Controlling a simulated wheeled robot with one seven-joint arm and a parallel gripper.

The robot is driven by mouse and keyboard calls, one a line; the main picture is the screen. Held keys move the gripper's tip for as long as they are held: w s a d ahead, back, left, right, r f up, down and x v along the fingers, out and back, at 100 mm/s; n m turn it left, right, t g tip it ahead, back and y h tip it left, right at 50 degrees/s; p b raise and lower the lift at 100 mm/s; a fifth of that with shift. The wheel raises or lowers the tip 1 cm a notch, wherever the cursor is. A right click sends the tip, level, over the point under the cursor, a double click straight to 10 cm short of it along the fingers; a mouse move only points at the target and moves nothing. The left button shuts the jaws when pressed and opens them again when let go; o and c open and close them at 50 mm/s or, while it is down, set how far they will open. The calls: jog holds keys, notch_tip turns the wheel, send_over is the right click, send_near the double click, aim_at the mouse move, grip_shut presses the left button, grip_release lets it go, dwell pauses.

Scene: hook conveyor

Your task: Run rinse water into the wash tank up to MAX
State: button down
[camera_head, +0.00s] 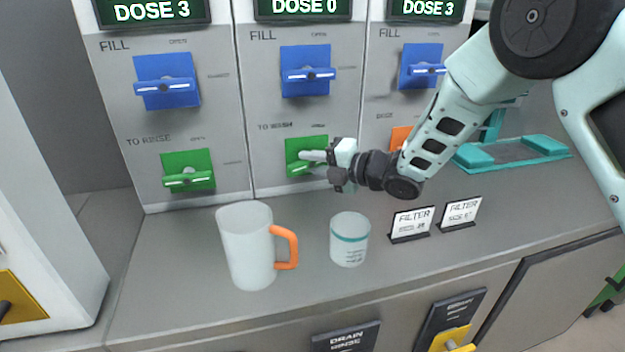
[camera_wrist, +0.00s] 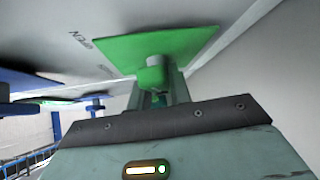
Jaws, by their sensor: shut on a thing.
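My gripper (camera_head: 326,162) is at the middle panel, shut on the green valve handle (camera_head: 298,163) under a label that looks like TO WASH. The wrist view shows the handle (camera_wrist: 152,78) between the jaws, in front of its green plate (camera_wrist: 180,45). The left panel has a like green handle (camera_head: 187,178) marked TO RINSE, lying about level. Blue FILL handles (camera_head: 166,86) (camera_head: 308,75) sit above, also about level. The displays read DOSE 3 (camera_head: 152,11), DOSE 0 (camera_head: 303,7) and DOSE 3 (camera_head: 425,8). I cannot make out the wash tank or a MAX mark.
A white jug (camera_head: 246,247) with an orange handle and a white cup (camera_head: 349,240) with a teal band stand on the counter below my gripper. Two FILTER signs (camera_head: 411,223) (camera_head: 460,213) stand to the right. A DRAIN label (camera_head: 346,338) and yellow handle (camera_head: 452,338) are on the front.

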jog(key=shift+f+m+y+b, duration=0.2)
jog(key=shift+m+y+b, duration=0.5)
jog(key=shift+b, duration=0.85)
jog(key=shift+r, duration=0.1)
jog(key=c, duration=1.3)
grip_release()
jog(key=shift+b+v, duration=0.3)
jog(key=shift+v, duration=3.5)
